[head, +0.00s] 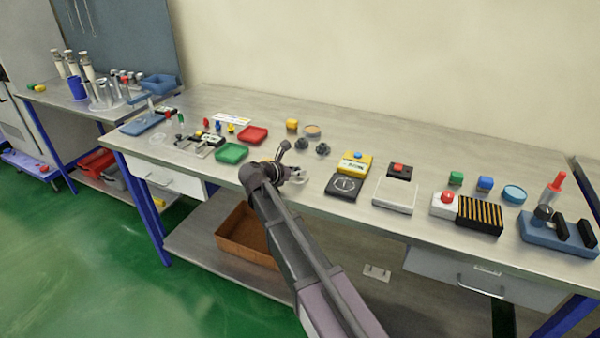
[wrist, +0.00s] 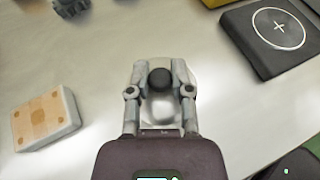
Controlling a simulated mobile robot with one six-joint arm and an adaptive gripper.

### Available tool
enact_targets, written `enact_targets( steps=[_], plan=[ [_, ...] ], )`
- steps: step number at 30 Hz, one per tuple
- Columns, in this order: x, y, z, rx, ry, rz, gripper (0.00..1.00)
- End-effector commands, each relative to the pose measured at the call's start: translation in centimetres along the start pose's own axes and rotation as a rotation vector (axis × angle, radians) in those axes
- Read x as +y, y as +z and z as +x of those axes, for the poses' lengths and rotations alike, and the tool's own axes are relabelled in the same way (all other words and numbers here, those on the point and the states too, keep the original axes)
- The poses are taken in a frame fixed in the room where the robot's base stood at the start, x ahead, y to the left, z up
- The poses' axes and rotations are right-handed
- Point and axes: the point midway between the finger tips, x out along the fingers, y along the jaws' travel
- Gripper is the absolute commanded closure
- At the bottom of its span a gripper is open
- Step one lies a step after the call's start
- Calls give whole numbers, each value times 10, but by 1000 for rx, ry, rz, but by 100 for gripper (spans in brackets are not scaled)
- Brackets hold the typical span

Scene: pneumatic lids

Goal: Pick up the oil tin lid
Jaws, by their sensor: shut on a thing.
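My gripper (wrist: 158,72) is shut on the dark round knob of a pale, greyish lid, which I take to be the oil tin lid (wrist: 159,108). The knob sits between the two fingers, and the lid's pale disc shows below and around it. In the head view my gripper (head: 292,173) is near the front edge of the bench, left of the black pad. Whether the lid touches the bench or hangs just above it I cannot tell. My arm hides part of that area in the head view.
A black pad with a white circle and cross (wrist: 276,34) lies to the right. A beige block with tan marks (wrist: 45,118) lies to the left. Red (head: 253,134) and green (head: 232,152) trays stand left on the bench (head: 350,125). Dark knobbed parts (head: 322,149) stand behind my gripper.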

Motion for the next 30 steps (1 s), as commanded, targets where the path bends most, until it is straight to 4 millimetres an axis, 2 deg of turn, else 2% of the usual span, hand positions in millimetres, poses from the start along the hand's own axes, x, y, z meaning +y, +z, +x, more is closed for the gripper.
enact_targets(
  steps=[15, 18, 30],
  plan=[
    [0, 37, -16, -1, 0, 0, 100],
    [-21, 25, -35, -1, 1, -1, 100],
    [-74, 6, -103, -1, 1, -1, 100]
  ],
)
